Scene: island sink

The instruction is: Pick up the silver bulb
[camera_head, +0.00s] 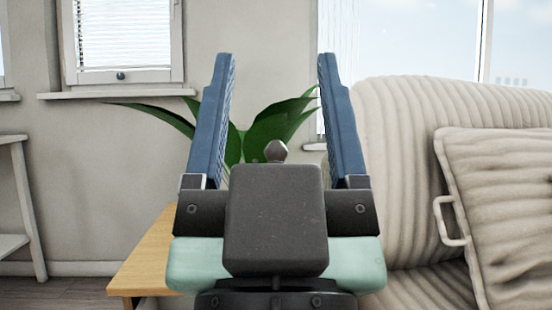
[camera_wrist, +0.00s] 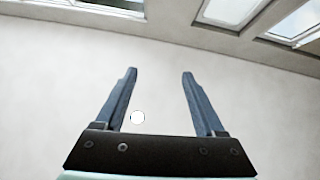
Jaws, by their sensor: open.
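My gripper (camera_head: 274,56) is open, its two blue fingers spread wide with nothing held between them. In the head view a small grey, faceted, rounded thing (camera_head: 276,151), which may be the silver bulb, shows just above my gripper's dark body, between the fingers. Its lower part is hidden by that body, and I cannot tell how far off it is. In the wrist view the gripper (camera_wrist: 159,72) is also open.
A wooden table (camera_head: 145,258) stands at lower left, partly hidden by my gripper. A green-leaved plant (camera_head: 285,122) is behind the fingers. A beige ribbed sofa (camera_head: 400,150) with a cushion (camera_head: 500,205) fills the right. A white shelf unit (camera_head: 25,205) stands at far left.

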